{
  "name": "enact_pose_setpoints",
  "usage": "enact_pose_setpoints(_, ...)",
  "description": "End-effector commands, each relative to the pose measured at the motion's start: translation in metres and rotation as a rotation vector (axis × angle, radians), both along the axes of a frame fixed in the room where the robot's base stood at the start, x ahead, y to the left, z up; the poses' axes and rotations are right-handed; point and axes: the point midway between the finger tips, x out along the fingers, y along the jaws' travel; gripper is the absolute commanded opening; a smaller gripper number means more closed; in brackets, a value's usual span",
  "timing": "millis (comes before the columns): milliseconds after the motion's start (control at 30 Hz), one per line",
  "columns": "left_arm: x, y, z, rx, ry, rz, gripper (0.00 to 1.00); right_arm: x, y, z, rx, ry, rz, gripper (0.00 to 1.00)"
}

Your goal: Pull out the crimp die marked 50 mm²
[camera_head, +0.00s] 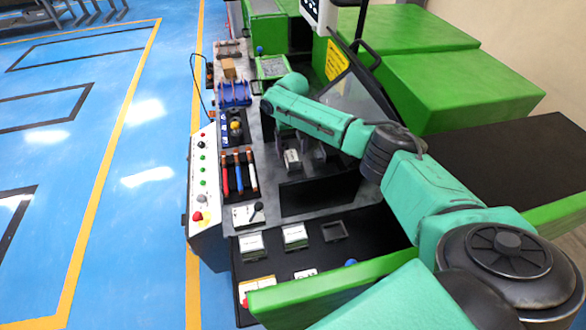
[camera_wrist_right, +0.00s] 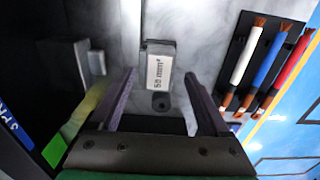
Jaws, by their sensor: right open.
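The crimp die marked 50 mm² (camera_wrist_right: 160,66) shows in the right wrist view as a grey block with a white label, seated on the grey metal plate. A small labelled block, probably the same die, shows in the head view (camera_head: 292,158), below my right forearm. My right gripper (camera_wrist_right: 160,76) is open. Its two dark fingers appear on either side of the die in the right wrist view, with gaps to both. I cannot tell how far the fingertips are above the plate. In the head view my arm hides most of this gripper. My left gripper is not in view.
Red, blue and white cables (camera_head: 239,172) lie in a black holder beside the die. A control panel with buttons (camera_head: 202,165) runs along the machine's left edge. Dark trays with labelled blocks (camera_head: 294,236) sit nearer. Green machine housings (camera_head: 455,85) stand at the right.

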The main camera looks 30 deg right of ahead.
Motion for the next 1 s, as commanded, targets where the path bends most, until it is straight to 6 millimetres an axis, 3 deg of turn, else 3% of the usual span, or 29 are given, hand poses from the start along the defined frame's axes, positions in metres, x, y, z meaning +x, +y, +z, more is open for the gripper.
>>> enact_pose_setpoints(100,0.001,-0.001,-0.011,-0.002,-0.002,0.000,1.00,-0.001,0.001,-0.023,0.002,0.003,0.001,0.80)
enact_pose_setpoints(200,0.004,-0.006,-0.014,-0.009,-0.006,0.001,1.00,0.000,0.001,-0.029,0.002,0.001,0.000,0.80)
enact_pose_setpoints(933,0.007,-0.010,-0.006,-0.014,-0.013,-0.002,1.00,-0.001,-0.001,-0.030,0.002,0.003,0.001,0.80)
enact_pose_setpoints(967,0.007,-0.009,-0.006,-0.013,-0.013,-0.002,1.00,-0.001,-0.001,-0.030,0.001,0.002,0.001,0.76)
enact_pose_setpoints(1000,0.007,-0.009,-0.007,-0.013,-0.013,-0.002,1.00,-0.001,-0.001,-0.030,0.001,0.002,0.001,0.61)
